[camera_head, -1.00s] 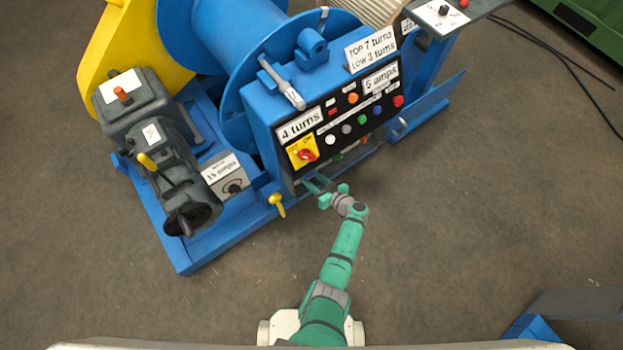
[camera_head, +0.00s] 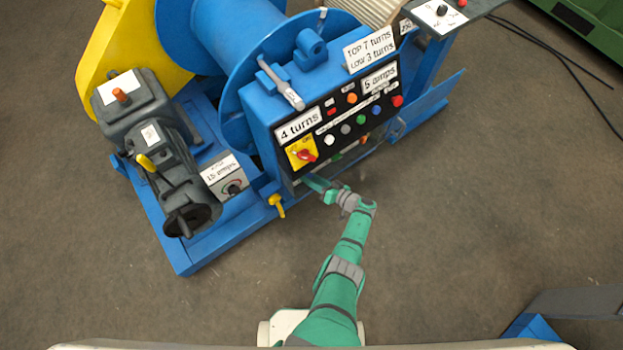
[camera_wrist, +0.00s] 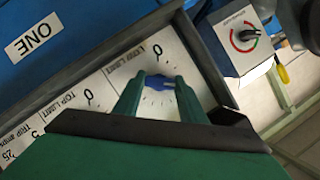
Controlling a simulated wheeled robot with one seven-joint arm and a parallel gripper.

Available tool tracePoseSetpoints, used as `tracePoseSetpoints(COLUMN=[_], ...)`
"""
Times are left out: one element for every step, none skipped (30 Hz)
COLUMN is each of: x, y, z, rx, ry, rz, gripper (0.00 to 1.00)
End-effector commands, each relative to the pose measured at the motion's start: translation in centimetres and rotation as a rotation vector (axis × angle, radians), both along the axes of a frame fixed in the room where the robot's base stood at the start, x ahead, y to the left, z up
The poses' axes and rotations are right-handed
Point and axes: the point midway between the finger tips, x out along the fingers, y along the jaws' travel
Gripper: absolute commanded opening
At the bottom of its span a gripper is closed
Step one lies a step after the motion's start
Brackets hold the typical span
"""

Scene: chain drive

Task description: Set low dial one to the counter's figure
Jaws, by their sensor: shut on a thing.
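In the wrist view my gripper (camera_wrist: 157,88) is shut on a small blue knob (camera_wrist: 158,80), with one green finger on each side. The knob is low dial one, on a white panel marked LOW LIMIT, with tick marks around it and a 0 nearby. Its pointer is too small to read. A plate reading ONE (camera_wrist: 34,40) is on the blue box. In the head view my gripper (camera_head: 314,182) is at the lower front of the blue control box, where the dial is hidden. A sign there reads 4 turns (camera_head: 299,125); which sign is the counter I cannot tell.
A TOP LIMIT dial panel (camera_wrist: 72,100) is beside it. A sign reads TOP 7 turns, LOW 3 turns (camera_head: 369,49). A grey box with a dial (camera_wrist: 240,38) is right of the panel. A yellow handle (camera_head: 277,204) projects near my gripper. The floor in front is open.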

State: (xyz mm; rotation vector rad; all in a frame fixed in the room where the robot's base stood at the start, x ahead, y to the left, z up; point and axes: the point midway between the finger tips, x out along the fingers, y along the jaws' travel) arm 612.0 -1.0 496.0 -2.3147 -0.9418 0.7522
Motion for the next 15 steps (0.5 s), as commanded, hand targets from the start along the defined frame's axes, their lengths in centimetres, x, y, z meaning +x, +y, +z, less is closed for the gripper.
tracePoseSetpoints(x=[-0.04, -0.04, -0.04, -0.04, -0.03, -0.03, -0.03, -0.03, -0.04, -0.04, -0.03, -0.02, -0.03, -0.03, -0.02], y=[0.07, 0.07, 0.07, 0.07, 0.08, 0.08, 0.08, 0.08, 0.07, 0.07, 0.06, 0.06, 0.05, 0.05, 0.04], z=[-0.04, -0.04, -0.04, -0.04, -0.04, -0.04, -0.04, -0.04, -0.04, -0.04, -0.03, -0.03, -0.02, -0.02, -0.02], rx=[0.001, 0.0, 0.0, 0.0, 0.0, 0.0, 0.0, 0.0, 0.0, 0.0, 0.0, 0.0, 0.0, 0.0, -0.001], ry=[0.001, 0.0, 0.0, 0.0, 0.0, 0.0, 0.0, 0.0, 0.001, 0.001, 0.001, 0.001, 0.001, 0.001, 0.0], rz=[0.001, 0.001, 0.001, 0.001, 0.001, 0.001, 0.001, 0.001, 0.001, 0.001, 0.001, 0.001, 0.001, 0.001, 0.001], gripper=[0.15, 0.15, 0.15, 0.15, 0.15, 0.15, 0.15, 0.44, 0.54, 0.56, 0.56, 0.56, 0.56, 0.56, 0.56])
